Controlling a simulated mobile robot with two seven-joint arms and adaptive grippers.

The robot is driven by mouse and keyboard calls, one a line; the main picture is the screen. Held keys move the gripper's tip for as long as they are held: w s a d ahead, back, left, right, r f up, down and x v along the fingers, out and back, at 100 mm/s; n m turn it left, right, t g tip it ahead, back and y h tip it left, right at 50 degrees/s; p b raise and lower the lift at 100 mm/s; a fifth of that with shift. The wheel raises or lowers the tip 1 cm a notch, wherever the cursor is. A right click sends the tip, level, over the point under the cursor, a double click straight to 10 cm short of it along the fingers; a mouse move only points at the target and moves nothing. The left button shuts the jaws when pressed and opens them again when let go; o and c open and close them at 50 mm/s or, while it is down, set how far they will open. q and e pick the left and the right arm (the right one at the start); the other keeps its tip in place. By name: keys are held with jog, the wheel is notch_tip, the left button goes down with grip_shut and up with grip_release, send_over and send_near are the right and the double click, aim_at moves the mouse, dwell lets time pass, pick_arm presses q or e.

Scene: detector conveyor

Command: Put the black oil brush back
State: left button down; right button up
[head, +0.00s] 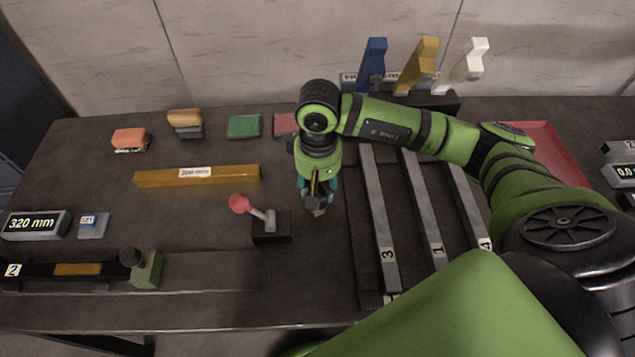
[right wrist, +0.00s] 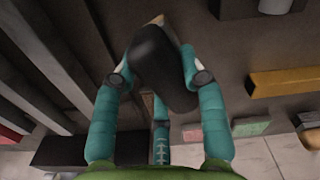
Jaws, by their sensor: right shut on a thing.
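In the right wrist view a black oil brush (right wrist: 157,62) with a pale tan tip is between the teal fingers of my right gripper (right wrist: 160,80), which is shut on it. In the head view this right gripper (head: 317,198) points down above the dark table, between the lever switch and the numbered steel bars. Only a small tan and dark end of the brush (head: 318,212) shows below the fingers there. Whether it touches the table I cannot tell. My left gripper is not in view.
A rack (head: 445,101) holds blue, yellow and white upright tools behind my right arm. A red-knobbed lever (head: 263,214), yellow bar (head: 225,176), green pad (head: 244,126) and pink pad (head: 285,124) lie left of the gripper. Steel bars (head: 378,215) and a red tray (head: 545,145) are right.

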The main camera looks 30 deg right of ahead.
jog(key=shift+f+b, duration=0.2)
jog(key=shift+b, duration=0.15)
jog(key=o, duration=1.1)
jog(key=shift+r, duration=0.1)
jog(key=shift+r+p, duration=0.15)
jog(key=shift+p, duration=0.15)
jog(key=shift+r, duration=0.2)
notch_tip(320, 180, up, 11)
jog(key=b, duration=0.2)
jog(key=shift+f+b, duration=0.15)
jog(key=shift+b, duration=0.2)
jog(key=shift+r, duration=0.45)
